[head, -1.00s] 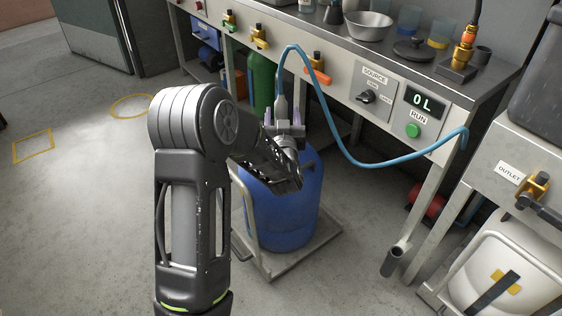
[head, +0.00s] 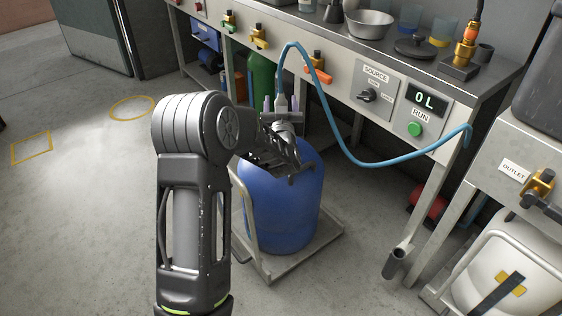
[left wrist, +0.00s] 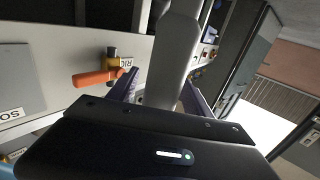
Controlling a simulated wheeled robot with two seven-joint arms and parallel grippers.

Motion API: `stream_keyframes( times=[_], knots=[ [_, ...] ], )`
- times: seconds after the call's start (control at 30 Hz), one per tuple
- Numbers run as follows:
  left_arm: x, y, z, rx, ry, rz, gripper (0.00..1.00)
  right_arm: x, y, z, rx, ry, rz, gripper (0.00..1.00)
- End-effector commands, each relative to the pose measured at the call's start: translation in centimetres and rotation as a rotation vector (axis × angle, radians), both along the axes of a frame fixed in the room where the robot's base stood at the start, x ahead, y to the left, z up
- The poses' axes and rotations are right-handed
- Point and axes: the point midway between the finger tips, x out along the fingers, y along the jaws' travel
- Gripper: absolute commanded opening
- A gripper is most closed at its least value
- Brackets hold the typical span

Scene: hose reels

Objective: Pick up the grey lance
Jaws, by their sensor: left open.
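The grey lance (head: 281,101) stands about upright at the end of the blue hose (head: 330,115), above the blue drum (head: 285,210); its lower part is hidden behind my gripper. My left gripper (head: 281,106) is open, with one finger on each side of the lance. In the left wrist view the pale grey lance (left wrist: 172,60) runs between the two purple-grey fingers of my left gripper (left wrist: 160,85), with a visible gap at least on the right side. My right gripper is in neither view.
Open floor lies to the left.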

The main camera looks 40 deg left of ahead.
Motion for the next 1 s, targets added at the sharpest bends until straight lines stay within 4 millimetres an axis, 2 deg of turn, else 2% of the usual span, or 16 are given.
stream_keyframes(
  times=[0.2, 0.9, 1.0],
  knots=[
    [-0.01, 0.0, 0.0, 0.0, 0.0, 0.0, 0.57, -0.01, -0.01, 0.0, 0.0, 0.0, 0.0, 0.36],
    [-0.02, 0.0, -0.01, 0.0, 0.0, 0.0, 0.0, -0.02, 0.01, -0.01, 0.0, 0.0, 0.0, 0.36],
    [-0.02, 0.0, -0.01, 0.0, 0.0, 0.0, 0.0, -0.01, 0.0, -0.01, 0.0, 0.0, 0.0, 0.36]
  ],
)
